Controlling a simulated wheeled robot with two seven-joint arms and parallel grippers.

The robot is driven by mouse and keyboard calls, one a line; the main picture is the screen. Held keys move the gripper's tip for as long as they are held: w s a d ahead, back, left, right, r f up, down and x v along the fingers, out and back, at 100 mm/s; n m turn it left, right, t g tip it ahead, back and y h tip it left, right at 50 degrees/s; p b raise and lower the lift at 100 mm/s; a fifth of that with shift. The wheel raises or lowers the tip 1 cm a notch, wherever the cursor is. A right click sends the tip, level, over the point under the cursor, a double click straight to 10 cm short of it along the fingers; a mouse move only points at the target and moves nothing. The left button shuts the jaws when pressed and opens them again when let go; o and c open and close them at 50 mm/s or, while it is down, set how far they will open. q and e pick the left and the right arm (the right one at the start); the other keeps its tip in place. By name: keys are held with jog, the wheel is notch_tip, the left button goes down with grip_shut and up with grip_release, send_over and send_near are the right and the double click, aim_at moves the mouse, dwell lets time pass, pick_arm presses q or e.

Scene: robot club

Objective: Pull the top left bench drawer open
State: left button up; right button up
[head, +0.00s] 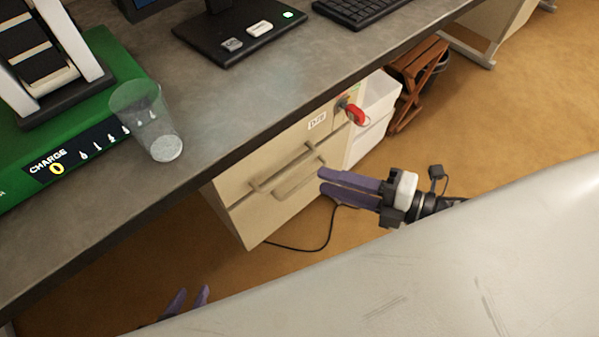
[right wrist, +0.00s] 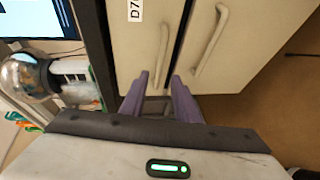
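The beige top drawer (head: 240,182) sits under the bench top, with a label and a bar handle (head: 283,167). Its front looks shut. A second drawer (head: 255,220) with a similar handle (head: 300,180) is below it. My right gripper (head: 320,181) is open and empty, its purple fingers pointing at the drawer fronts. In the right wrist view the top drawer's handle (right wrist: 162,50) appears between and beyond the fingertips (right wrist: 159,76); I cannot tell whether they reach around it. My left gripper (head: 190,293) is open and empty at the bottom edge, mostly hidden.
A white unit (head: 372,125) and brown folded stool (head: 415,80) stand further right. On the bench (head: 215,105) are a clear cup (head: 150,120), green charger (head: 70,130) and keyboard (head: 350,10). A black cable (head: 325,235) lies on the floor.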

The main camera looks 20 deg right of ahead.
jog(key=x, duration=0.7)
jog(key=shift+w+a, duration=0.25)
jog(key=shift+w, duration=0.05)
jog(key=shift+f, duration=0.1)
grip_shut()
